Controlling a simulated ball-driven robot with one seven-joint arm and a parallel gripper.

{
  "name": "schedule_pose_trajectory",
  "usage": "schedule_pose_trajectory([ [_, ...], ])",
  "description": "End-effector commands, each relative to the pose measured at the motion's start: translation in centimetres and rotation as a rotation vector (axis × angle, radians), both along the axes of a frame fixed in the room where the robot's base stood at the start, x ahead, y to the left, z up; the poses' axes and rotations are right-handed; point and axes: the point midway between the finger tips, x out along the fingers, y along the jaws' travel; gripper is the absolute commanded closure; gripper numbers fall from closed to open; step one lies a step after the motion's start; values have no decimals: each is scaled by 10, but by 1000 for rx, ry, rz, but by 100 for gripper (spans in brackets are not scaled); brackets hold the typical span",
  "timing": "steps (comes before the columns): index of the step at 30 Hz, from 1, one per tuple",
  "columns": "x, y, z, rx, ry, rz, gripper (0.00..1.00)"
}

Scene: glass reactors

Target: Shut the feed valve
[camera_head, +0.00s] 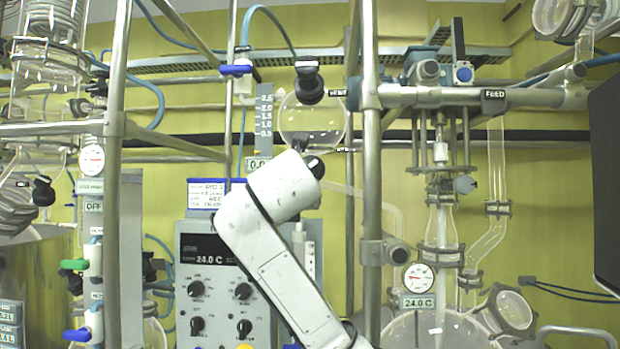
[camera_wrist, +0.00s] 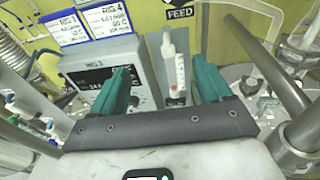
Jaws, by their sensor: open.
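My gripper (camera_wrist: 160,64) is open, its two green fingers apart with nothing held between them. In the wrist view a black FEED label (camera_wrist: 180,13) shows near the top edge, beyond and above the fingertips. A dark and white part just above it is cut off by the frame, so I cannot tell the valve's handle position. In the head view my white arm (camera_head: 282,250) rises at the centre and hides my gripper. Another FEED label (camera_head: 493,94) hangs on the horizontal pipe at right; I cannot tell whether it is the same one.
A grey control box (camera_head: 222,280) reading 24.0 C stands behind my arm, left of centre. A white tube with red marks (camera_wrist: 170,65) stands beyond the fingers. A steel post (camera_head: 368,180) rises right of my arm. A round glass flask (camera_head: 312,122) hangs above it.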

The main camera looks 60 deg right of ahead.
Motion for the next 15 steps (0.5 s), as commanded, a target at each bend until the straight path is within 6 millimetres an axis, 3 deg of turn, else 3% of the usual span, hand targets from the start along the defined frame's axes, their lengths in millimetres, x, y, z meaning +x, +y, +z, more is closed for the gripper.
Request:
schedule_pose_trajectory([
  [1,-9,-2,26,-67,41,-25,22],
  [6,-25,-4,64,-187,141,-72,22],
  [11,-25,-14,70,-206,164,-83,22],
  [15,-17,-33,71,-203,164,-83,22],
])
